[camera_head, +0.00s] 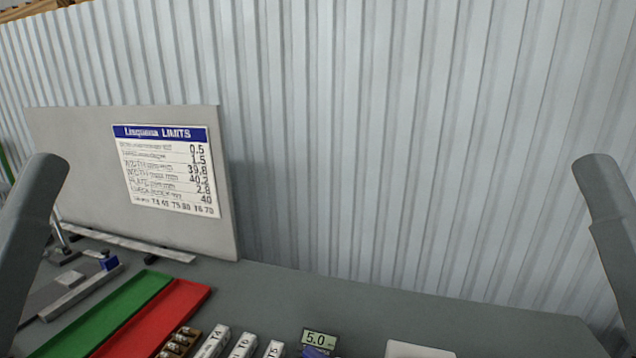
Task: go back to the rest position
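Neither gripper shows in the head view. A grey link of my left arm (32,225) stands at the left edge, and a grey link of my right arm (606,215) stands at the right edge. What the grippers do or hold is out of the picture.
A grey table (400,310) runs below a corrugated wall. At left are a green tray (105,312), a red tray (160,318) and a board with a limits sheet (165,170). Labelled blocks (242,345), a "5.0" display (318,339) and a white object (418,350) line the front.

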